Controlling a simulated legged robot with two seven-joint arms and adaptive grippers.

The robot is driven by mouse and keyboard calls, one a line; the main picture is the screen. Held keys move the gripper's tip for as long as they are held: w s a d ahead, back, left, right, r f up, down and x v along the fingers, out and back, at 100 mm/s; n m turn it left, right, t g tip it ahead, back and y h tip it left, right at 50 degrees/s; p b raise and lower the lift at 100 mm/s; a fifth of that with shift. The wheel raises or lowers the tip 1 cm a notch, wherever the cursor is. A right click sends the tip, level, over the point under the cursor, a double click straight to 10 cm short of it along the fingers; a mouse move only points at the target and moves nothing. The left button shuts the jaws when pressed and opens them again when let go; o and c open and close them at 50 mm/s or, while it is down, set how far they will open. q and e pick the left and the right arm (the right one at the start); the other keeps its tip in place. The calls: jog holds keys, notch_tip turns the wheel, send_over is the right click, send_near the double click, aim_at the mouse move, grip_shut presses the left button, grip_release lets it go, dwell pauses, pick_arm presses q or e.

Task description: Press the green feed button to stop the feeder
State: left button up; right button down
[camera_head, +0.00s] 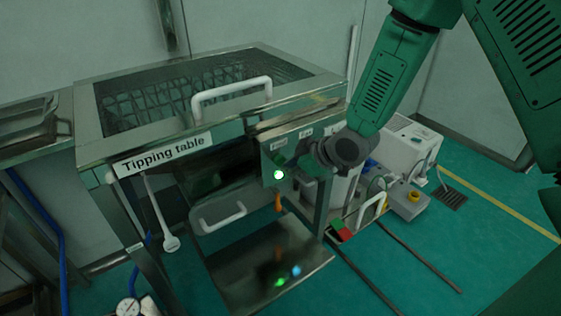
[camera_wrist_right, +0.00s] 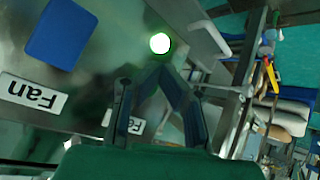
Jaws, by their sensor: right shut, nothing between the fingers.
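A lit green button (camera_head: 278,174) glows on the front of a grey control box (camera_head: 268,160) at the right side of the tipping table. In the right wrist view the lit button (camera_wrist_right: 160,43) looks almost white, just beyond the fingertips. My right gripper (camera_head: 291,161) is in front of the box, close to the button and to its right. In the wrist view its fingers (camera_wrist_right: 160,70) are shut, tips together, with nothing between them. I cannot tell whether the tips touch the panel. My left gripper is not in view.
The tipping table (camera_head: 110,148) has a white handle (camera_head: 232,88) on top and a lower tray (camera_head: 225,275). A white machine (camera_head: 408,140) stands on the floor behind my right arm. A "Fan" label (camera_wrist_right: 32,94) and a blue square (camera_wrist_right: 60,33) are on the panel.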

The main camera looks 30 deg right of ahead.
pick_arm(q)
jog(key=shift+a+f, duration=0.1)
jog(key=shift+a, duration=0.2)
pick_arm(e)
jog(key=shift+a+r, duration=0.15)
jog(key=shift+a, duration=0.2)
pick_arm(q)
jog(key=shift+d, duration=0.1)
pick_arm(e)
jog(key=shift+d, duration=0.1)
jog(key=shift+w+d+p, duration=0.2)
jog(key=shift+w+p, duration=0.1)
jog(key=shift+w, duration=0.1)
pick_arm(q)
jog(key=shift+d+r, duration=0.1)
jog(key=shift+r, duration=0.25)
pick_arm(e)
jog(key=shift+a, duration=0.15)
jog(key=shift+s+a+r, duration=0.1)
jog(key=shift+s, duration=0.3)
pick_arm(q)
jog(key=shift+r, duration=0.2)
